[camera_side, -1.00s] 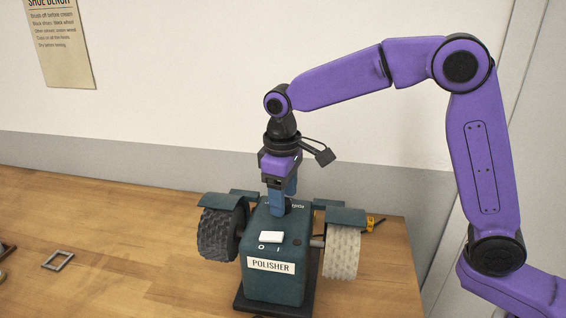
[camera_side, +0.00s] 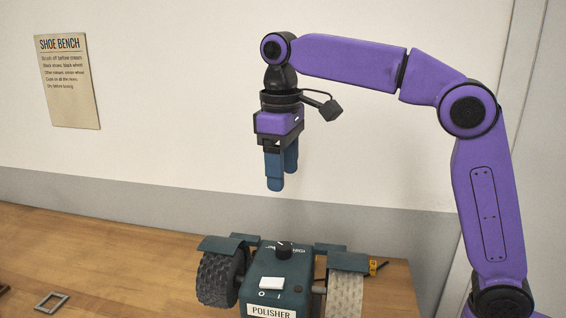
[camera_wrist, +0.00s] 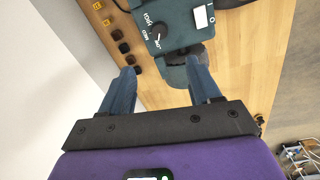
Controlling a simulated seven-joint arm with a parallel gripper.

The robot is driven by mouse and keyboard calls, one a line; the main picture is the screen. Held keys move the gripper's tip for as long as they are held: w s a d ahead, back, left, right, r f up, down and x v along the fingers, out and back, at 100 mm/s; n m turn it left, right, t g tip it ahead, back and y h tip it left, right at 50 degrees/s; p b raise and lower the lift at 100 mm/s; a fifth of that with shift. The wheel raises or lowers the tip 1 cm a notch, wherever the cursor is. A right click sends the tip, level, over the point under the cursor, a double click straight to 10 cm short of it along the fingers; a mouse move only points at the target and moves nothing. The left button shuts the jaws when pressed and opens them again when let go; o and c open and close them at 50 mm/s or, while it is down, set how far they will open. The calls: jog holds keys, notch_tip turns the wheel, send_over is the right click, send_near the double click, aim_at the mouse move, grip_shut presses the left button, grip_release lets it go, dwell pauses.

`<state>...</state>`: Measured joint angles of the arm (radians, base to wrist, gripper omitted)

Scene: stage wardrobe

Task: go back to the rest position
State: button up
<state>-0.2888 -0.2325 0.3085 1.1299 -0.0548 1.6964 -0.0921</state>
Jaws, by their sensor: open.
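My gripper (camera_side: 282,180) hangs fingers down in the air above the polisher, with its blue fingers apart and nothing between them. In the wrist view its two fingers (camera_wrist: 165,84) also stand apart and empty. The dark green polisher (camera_side: 272,289) stands on the bench below, with a black knob (camera_side: 284,250) and a white switch (camera_side: 271,283) on top. The knob also shows in the wrist view (camera_wrist: 155,33). A clear gap lies between my fingertips and the knob.
The polisher has a black wheel (camera_side: 216,279) at left and a pale wheel (camera_side: 345,294) at right. A small metal frame (camera_side: 51,301) lies on the wooden bench (camera_side: 120,262) at left. A sign (camera_side: 68,82) hangs on the wall. The air around my gripper is free.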

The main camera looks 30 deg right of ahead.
jog(key=shift+r, duration=0.4)
jog(key=s+d+f+n, duration=0.2)
jog(key=s+d+f, duration=0.3)
jog(key=s, duration=0.5)
jog(key=s+d+f+n, duration=0.1)
jog(key=s+d+f, duration=0.5)
jog(key=s, duration=0.4)
jog(key=s+d+f+n, duration=0.2)
jog(key=s+d+f, duration=0.3)
jog(key=s+f, duration=0.3)
jog(key=shift+s+d+n+y, duration=0.2)
jog(key=shift+s+n+y, duration=0.15)
jog(key=shift+s, duration=0.6)
